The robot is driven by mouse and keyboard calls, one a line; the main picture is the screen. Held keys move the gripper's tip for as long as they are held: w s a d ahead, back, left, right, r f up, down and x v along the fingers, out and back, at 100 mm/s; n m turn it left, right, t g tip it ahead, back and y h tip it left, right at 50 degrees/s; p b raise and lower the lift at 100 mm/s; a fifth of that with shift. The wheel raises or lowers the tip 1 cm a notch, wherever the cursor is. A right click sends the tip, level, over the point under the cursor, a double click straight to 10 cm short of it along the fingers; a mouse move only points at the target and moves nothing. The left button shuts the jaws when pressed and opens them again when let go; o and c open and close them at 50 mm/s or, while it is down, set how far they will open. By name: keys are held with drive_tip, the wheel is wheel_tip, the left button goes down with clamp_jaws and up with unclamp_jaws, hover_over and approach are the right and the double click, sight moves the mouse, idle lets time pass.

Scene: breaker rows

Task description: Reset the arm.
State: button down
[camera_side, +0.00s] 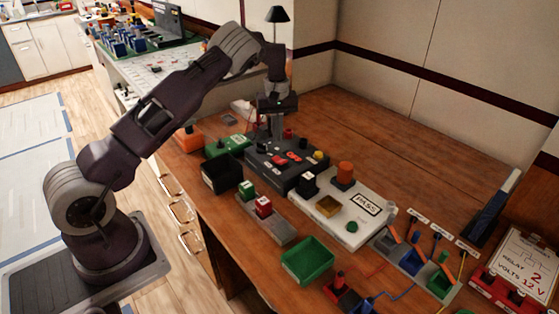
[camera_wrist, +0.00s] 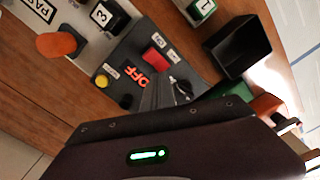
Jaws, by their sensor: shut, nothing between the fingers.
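My gripper (camera_side: 272,137) is shut and empty, pointing down over the rear left part of the dark switch panel (camera_side: 262,163). I cannot tell whether its tips touch the panel. The panel has red switches (camera_side: 291,157) and a yellow knob (camera_side: 318,155). My wrist housing hides the lower part of that view.
A black open bin (camera_side: 220,172) and a green box (camera_side: 227,146) stand left of the panel. A white PASS board (camera_side: 342,211) with an orange cylinder (camera_side: 345,172) stands to its right. A green tray (camera_side: 307,260) lies in front. The back of the table is clear.

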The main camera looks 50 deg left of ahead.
drive_tip(key=shift+r, duration=0.3)
drive_tip(key=s+d+r+m+t+h, duration=0.1)
drive_tip(key=s+d+r+m, duration=0.1)
drive_tip(key=s+d+r, duration=0.6)
drive_tip(key=s+d+r+m+t+h, duration=0.1)
drive_tip(key=s+d+r+t, duration=0.3)
drive_tip(key=r, duration=0.9)
drive_tip(key=s+d+r+m+g, duration=0.1)
drive_tip(key=s+d+r+m, duration=0.3)
drive_tip(key=s+d, duration=0.45)
drive_tip(key=s+d+f+m+y, duration=0.1)
drive_tip(key=s+m, duration=0.1)
drive_tip(key=s, duration=0.5)
drive_tip(key=s+d+f+m+t+y, duration=0.1)
drive_tip(key=s+f+m, duration=0.1)
drive_tip(key=s, duration=0.6)
drive_tip(key=shift+s+m+t, duration=0.25)
drive_tip(key=shift+m+t, duration=0.05)
drive_tip(key=shift+m, duration=0.2)
